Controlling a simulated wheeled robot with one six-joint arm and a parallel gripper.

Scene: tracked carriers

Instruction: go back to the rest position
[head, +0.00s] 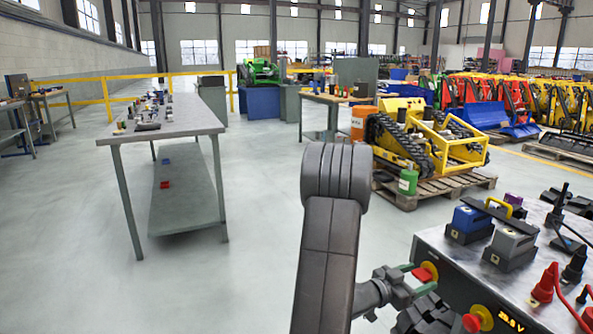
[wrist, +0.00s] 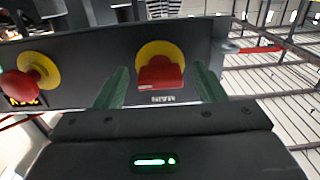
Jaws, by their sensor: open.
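My gripper (head: 416,280) is at the front face of a grey bench unit (head: 455,283) at lower right in the head view. In the wrist view its two green fingers (wrist: 162,80) are apart, one on each side of a red switch knob (wrist: 160,73) on a yellow disc. No held object shows between them. I cannot tell whether the fingers touch the knob. The knob also shows in the head view (head: 426,273). My dark arm stands upright in the middle of the head view and bends down to the right.
A red mushroom button (wrist: 20,84) on yellow sits left of the knob. The bench top carries a blue block (head: 468,222), a grey block (head: 512,243) and red plugs (head: 545,284). A long table (head: 180,122) stands left. A yellow tracked carrier (head: 430,140) sits on a pallet. Floor is open at left.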

